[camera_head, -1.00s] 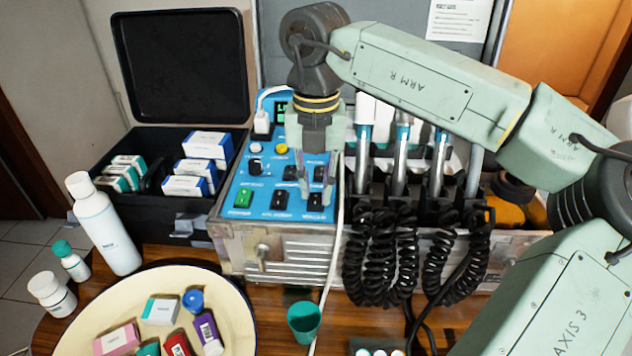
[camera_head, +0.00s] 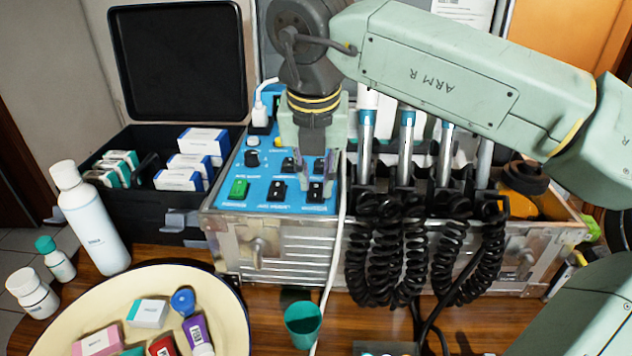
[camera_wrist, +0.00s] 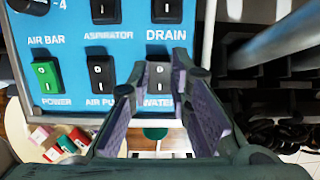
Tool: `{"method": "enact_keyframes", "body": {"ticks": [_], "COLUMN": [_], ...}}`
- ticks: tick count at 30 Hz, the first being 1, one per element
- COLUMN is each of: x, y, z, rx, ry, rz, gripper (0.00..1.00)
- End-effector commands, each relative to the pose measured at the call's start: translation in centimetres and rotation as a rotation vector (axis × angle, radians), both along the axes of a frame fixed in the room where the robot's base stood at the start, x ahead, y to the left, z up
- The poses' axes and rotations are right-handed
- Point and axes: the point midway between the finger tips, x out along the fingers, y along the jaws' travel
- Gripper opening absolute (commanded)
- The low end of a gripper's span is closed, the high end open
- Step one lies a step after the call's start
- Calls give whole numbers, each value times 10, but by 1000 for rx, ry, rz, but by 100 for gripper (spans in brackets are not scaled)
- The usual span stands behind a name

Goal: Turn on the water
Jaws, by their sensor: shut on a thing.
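The blue control panel (camera_head: 262,205) tops a metal case. Its black water switch (camera_wrist: 159,78) is in the bottom row, under the drain switch (camera_wrist: 167,10); it also shows in the head view (camera_head: 316,190). My gripper (camera_wrist: 160,68) is over the panel, its purple-padded fingers on either side of the water switch and shut on it. My gripper shows from behind in the head view (camera_head: 318,172). The fingers partly cover the "WATER" label. I cannot tell which way the switch is tipped.
The air pump switch (camera_wrist: 101,75) and green power switch (camera_wrist: 46,77) lie left of the water switch. Dental handpieces (camera_head: 405,150) with coiled black cords (camera_head: 400,245) stand close at the right. A white hose hangs down the case front. A green cup (camera_head: 303,322) stands below.

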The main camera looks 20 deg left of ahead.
Motion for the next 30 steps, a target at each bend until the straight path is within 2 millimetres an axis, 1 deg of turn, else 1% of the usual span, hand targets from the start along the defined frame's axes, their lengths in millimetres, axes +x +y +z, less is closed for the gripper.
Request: {"method": "enact_keyframes", "body": {"ticks": [5,6,14,24,26,29,30], "x": [1,1,0,0,-1,-4,-7], "y": [0,0,0,0,0,-1,-1], "z": [1,1,1,3,7,21,29], "rx": [0,1,0,0,0,0,1], "ry": [-1,-2,1,1,1,-1,-1], "rz": [-1,-1,0,-1,-1,-3,-3], "gripper": [0,20,38,38,38,38,38]}}
